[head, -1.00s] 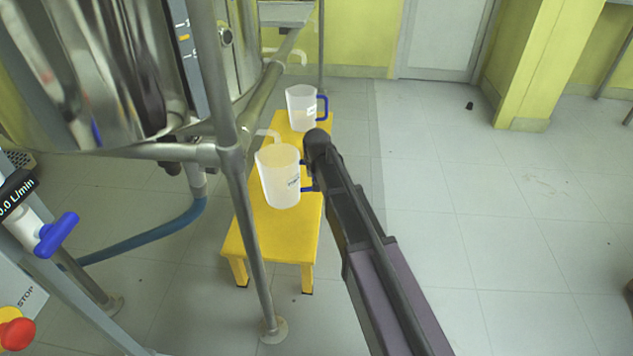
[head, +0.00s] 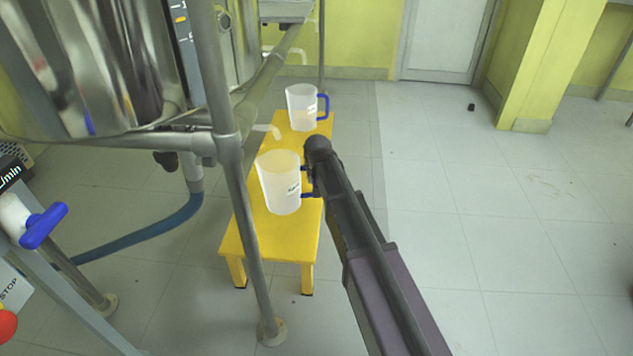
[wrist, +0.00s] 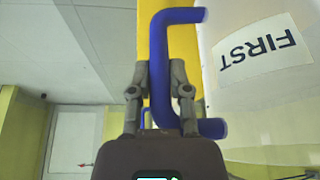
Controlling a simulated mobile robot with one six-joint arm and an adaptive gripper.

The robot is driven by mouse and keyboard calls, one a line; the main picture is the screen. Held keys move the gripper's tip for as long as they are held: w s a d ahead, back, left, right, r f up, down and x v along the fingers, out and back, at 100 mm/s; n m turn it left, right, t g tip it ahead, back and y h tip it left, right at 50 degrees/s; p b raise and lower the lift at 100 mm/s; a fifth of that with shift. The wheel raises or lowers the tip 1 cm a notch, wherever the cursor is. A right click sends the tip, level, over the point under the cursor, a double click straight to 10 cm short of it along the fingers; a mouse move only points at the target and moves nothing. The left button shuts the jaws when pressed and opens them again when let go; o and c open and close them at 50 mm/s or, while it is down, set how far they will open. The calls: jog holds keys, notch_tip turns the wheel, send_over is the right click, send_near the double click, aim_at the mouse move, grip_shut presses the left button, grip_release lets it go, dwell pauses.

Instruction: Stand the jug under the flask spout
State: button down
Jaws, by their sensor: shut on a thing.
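The near jug (head: 279,185) is translucent white with a blue handle and appears upright over the yellow stool. I cannot tell whether its base touches the stool. My gripper (head: 311,180) is at its right side, partly hidden by my arm. In the wrist view my gripper (wrist: 160,75) is shut on the blue handle (wrist: 157,60), and a "FIRST" label (wrist: 257,53) shows on the jug's wall. A pale spout (head: 266,129) shows just behind the near jug's rim. I cannot tell whether it is over the jug's mouth.
A second jug (head: 301,108) with a blue handle stands at the far end of the yellow stool (head: 240,245). A steel frame post (head: 242,190) rises in front of the stool's left side. The steel vessel (head: 80,60) hangs at left.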

jog(key=shift+f, duration=0.1)
jog(key=c, duration=0.6)
grip_release()
jog(key=shift+r, duration=0.25)
jog(key=p+v, duration=1.1)
jog(key=v, duration=0.1)
jog(key=shift+f, duration=0.1)
dwell(0.8)
jog(key=s+d+g, duration=0.1)
jog(key=s+d, duration=0.6)
jog(key=s+d+f+m+g, duration=0.1)
jog(key=s+d+g, duration=0.1)
jog(key=s+d, duration=0.5)
jog(key=s+d+g, duration=0.1)
jog(key=s+d, duration=0.6)
jog(key=d, duration=0.1)
jog(key=shift+s+d+f+m+g+h, duration=0.1)
jog(key=shift+d+f+m+g+h, duration=0.1)
jog(key=shift+d+m+g+h, duration=0.15)
